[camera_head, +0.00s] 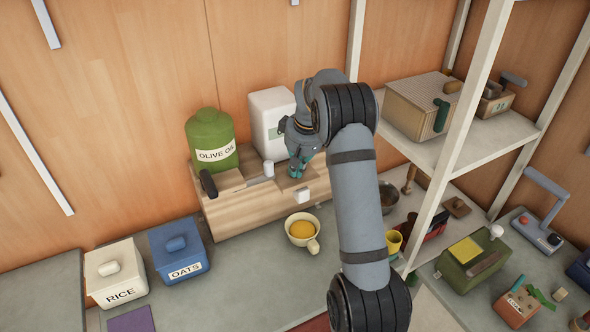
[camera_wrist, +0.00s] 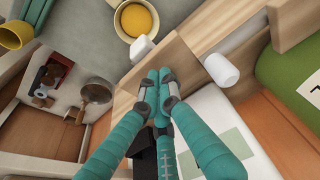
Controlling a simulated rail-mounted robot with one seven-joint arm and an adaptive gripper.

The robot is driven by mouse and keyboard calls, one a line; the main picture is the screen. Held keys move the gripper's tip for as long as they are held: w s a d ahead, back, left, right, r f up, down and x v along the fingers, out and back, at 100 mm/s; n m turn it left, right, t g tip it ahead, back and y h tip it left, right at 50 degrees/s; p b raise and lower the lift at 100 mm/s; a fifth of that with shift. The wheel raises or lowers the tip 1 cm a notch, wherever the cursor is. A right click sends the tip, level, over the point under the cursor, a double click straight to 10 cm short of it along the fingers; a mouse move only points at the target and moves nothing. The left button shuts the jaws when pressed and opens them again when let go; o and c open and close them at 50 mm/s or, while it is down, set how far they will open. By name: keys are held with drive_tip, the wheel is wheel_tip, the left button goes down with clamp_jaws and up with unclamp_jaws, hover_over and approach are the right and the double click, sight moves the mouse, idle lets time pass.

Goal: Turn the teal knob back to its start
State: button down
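My gripper (camera_head: 297,170) has teal fingers and points down at the top of the wooden box (camera_head: 240,213), by its right end. In the wrist view its fingertips (camera_wrist: 158,76) are close together, with nothing visible between them. They are over or at the wooden top; I cannot tell if they touch it. I cannot make out a teal knob apart from the teal fingers there. A dark green, teal-like handle (camera_head: 441,115) stands on the front of a beige ribbed box (camera_head: 415,100) on the right shelf, away from my gripper.
A green olive oil canister (camera_head: 209,135) and a white container (camera_head: 268,112) stand behind. White knobs (camera_head: 267,169) are on the wooden box. A cup (camera_head: 302,228) with yellow contents stands in front. Rice (camera_head: 114,275) and oats (camera_head: 180,257) boxes are left. A shelf post (camera_head: 465,110) rises at right.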

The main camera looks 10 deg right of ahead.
drive_tip(key=shift+d+f, duration=0.2)
drive_tip(key=shift+d, duration=0.05)
drive_tip(key=shift+w+d, duration=0.2)
drive_tip(key=shift+d, duration=0.75)
drive_tip(key=shift+w+d+f, duration=0.1)
drive_tip(key=shift+w+d, duration=0.05)
drive_tip(key=shift+w, duration=0.3)
drive_tip(key=shift+s+a+r, duration=0.2)
drive_tip(key=shift+f, duration=0.1)
drive_tip(key=shift+d, duration=0.15)
drive_tip(key=shift+s+d+b, duration=0.1)
drive_tip(key=shift+s+b, duration=0.15)
drive_tip(key=shift+b, duration=0.1)
drive_tip(key=w+p+v, duration=0.1)
drive_tip(key=p+v, duration=0.4)
drive_tip(key=v, duration=0.1)
drive_tip(key=shift+w+a, duration=0.15)
drive_tip(key=shift+a, duration=0.1)
